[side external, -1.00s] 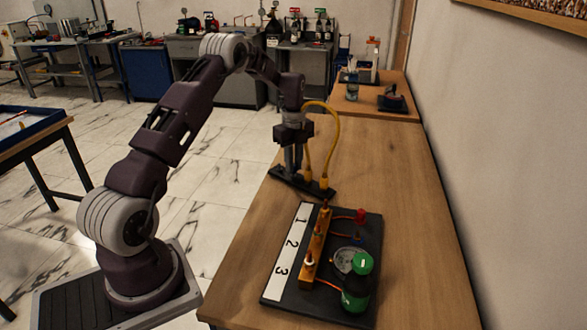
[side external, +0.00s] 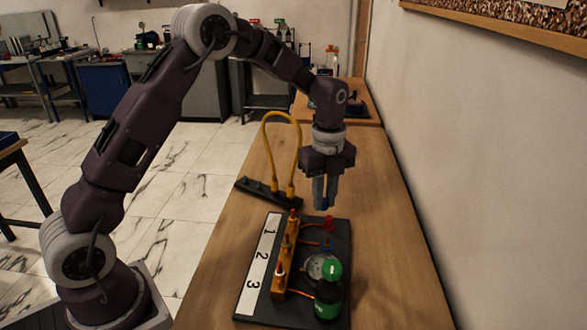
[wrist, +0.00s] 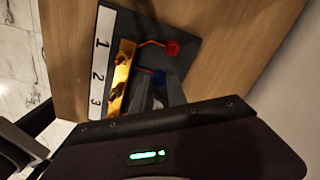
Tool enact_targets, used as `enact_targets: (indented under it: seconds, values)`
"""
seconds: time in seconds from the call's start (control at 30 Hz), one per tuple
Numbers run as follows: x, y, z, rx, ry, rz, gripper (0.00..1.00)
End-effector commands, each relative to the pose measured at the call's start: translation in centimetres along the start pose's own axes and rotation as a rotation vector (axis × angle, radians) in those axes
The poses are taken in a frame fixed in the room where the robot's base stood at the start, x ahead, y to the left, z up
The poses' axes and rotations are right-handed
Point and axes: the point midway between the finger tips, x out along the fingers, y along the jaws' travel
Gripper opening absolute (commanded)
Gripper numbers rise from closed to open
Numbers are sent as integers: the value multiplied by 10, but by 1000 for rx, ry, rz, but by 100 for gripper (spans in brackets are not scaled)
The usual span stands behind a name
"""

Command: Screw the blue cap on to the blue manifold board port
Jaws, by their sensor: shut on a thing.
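My gripper (side external: 322,200) is shut on the blue cap (side external: 324,206), which shows as a small blue tip at the bottom of the fingers. It hangs pointing down, above the far part of the black manifold board (side external: 340,235). The blue port (side external: 327,243) stands on the board below and apart from the cap, between the red fitting (side external: 328,223) and the gauge. In the wrist view, blue (wrist: 158,77) shows between the fingertips; I cannot tell there how much is cap and how much is port.
A black holder (side external: 255,191) with a yellow hose (side external: 267,130) lies behind. The table's right side is clear.

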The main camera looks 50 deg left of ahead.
Motion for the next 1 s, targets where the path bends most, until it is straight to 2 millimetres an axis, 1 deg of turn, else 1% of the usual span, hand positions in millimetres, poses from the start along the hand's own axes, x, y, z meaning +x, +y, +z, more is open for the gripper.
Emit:
enact_targets:
  seconds: [0.03,0.1,0.2,0.53,0.67,0.9,1.0]
  values:
    - [1,1,-14,21,0,1,0]
    - [2,3,-27,37,-1,1,0]
    - [2,4,-34,46,-1,0,0]
    - [4,4,-34,45,0,1,0]
    - [16,4,-34,44,0,2,0]
    - [43,4,-34,44,0,3,0]
    - [49,4,-34,44,0,1,0]
